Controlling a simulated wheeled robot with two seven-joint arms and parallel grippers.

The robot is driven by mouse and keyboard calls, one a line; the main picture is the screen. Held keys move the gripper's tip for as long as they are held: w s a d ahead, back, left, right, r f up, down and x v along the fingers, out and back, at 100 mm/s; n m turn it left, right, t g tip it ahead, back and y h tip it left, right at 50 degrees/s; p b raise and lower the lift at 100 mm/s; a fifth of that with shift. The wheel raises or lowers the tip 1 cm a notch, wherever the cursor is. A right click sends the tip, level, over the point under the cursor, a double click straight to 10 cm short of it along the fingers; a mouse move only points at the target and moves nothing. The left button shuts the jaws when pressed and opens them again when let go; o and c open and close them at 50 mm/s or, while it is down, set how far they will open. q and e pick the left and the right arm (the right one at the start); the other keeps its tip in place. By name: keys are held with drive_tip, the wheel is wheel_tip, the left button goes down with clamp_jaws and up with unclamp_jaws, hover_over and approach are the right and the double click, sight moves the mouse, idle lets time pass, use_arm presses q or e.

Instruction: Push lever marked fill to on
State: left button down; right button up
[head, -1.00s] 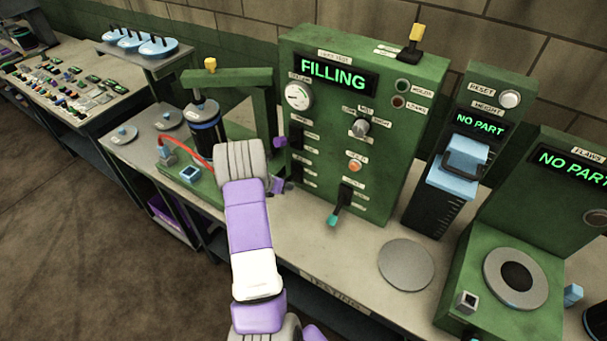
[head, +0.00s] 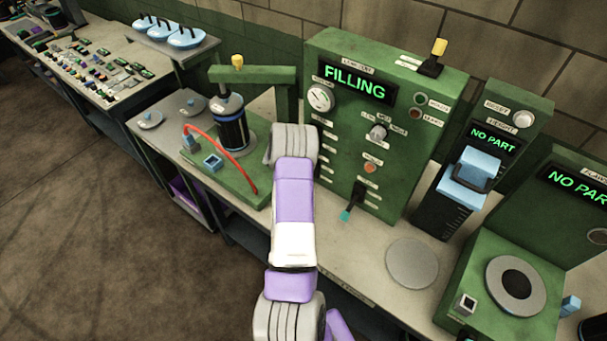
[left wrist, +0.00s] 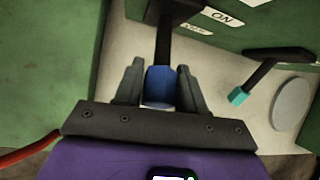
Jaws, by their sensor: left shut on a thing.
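A lever with a black stem and blue tip (left wrist: 160,84) hangs from the green panel in the left wrist view. My left gripper (left wrist: 160,90) is shut on that blue tip, one finger on each side. An ON label (left wrist: 222,18) sits beside the stem; a second label below it is too blurred to read. In the head view my left arm hides the gripper and this lever. The green control panel (head: 385,130) shows FILLING on its display (head: 355,82). My right gripper is in neither view.
A teal-tipped lever (head: 346,214) juts from the same panel, right of my gripper; it also shows in the left wrist view (left wrist: 237,95). A red hose (head: 225,152) and black-blue cylinder (head: 231,130) stand left. A grey disc (head: 412,263) lies on the bench.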

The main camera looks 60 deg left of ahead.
use_arm(q)
drive_tip(key=shift+a, duration=0.1)
drive_tip(key=c, duration=0.7)
unclamp_jaws()
drive_tip(key=shift+c, duration=0.2)
drive_tip(key=v, duration=0.7)
drive_tip(key=shift+s+r, duration=0.15)
drive_tip(key=shift+r, duration=0.15)
